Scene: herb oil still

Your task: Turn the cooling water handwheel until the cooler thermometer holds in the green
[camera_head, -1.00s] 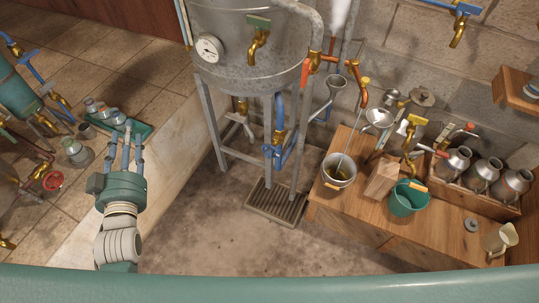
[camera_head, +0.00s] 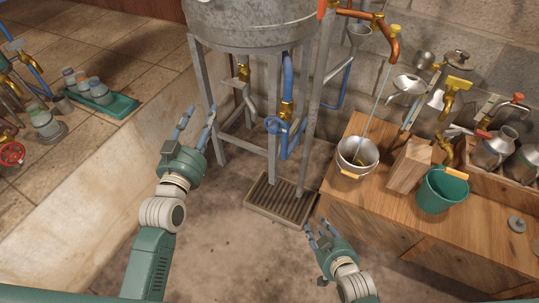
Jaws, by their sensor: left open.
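A blue handwheel (camera_head: 277,125) sits low on the blue pipe under the metal tank (camera_head: 250,28), between the stand's legs; I take it to be the cooling water handwheel. My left gripper (camera_head: 197,116) is open and empty, to the left of this wheel and apart from it, with its fingers pointing up in the picture. My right gripper (camera_head: 318,232) is near the bottom middle, below the floor grate; its fingers are apart and nothing shows between them. No thermometer face is readable in the current view.
The stand's grey legs (camera_head: 273,150) flank the wheel. A floor grate (camera_head: 268,214) lies below. A red handwheel (camera_head: 11,154) is far left.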

